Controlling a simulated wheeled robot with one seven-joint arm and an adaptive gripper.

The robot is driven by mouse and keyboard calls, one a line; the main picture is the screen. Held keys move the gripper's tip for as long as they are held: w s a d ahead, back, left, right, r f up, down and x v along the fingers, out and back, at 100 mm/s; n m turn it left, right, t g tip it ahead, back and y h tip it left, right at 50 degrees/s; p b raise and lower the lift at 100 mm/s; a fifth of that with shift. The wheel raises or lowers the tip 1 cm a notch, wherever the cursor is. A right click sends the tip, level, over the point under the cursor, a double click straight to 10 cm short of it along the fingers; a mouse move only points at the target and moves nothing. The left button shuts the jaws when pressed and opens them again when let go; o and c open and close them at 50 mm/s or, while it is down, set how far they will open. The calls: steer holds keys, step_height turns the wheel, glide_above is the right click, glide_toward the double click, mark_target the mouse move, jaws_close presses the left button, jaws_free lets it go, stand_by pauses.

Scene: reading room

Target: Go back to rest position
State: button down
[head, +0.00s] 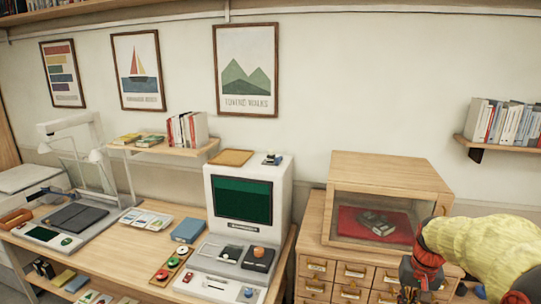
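My arm comes in from the right edge with a yellow padded sleeve and red and black joints. My gripper (411,290) hangs at the low end of it, in front of the drawers of a wooden cabinet (312,232). It is small and dark against the cabinet, and its fingers are partly cut by the bottom edge. I cannot see whether they are open or hold anything.
A glass-fronted case (343,170) with dark items on red cloth stands on the cabinet, close behind my arm. To the left, a wooden desk (127,258) holds a computer terminal (243,202), a blue book (187,230) and trays. A wall shelf (510,145) with books hangs above right.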

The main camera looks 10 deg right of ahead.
steer(key=s+a+n+t+b, duration=0.2)
steer(key=s+a+b, duration=0.3)
steer(key=s+a, duration=0.4)
steer(key=s+a+f+n+t+b, duration=0.1)
steer(key=s+a+n+t+b, duration=0.1)
steer(key=s+a+b, duration=0.3)
steer(key=s+a+n, duration=0.1)
steer(key=s+a, duration=0.3)
steer(key=a, duration=0.6)
steer(key=shift+s+f+n, duration=0.15)
steer(key=shift+n, duration=0.15)
steer(key=c, duration=2.6)
jaws_free()
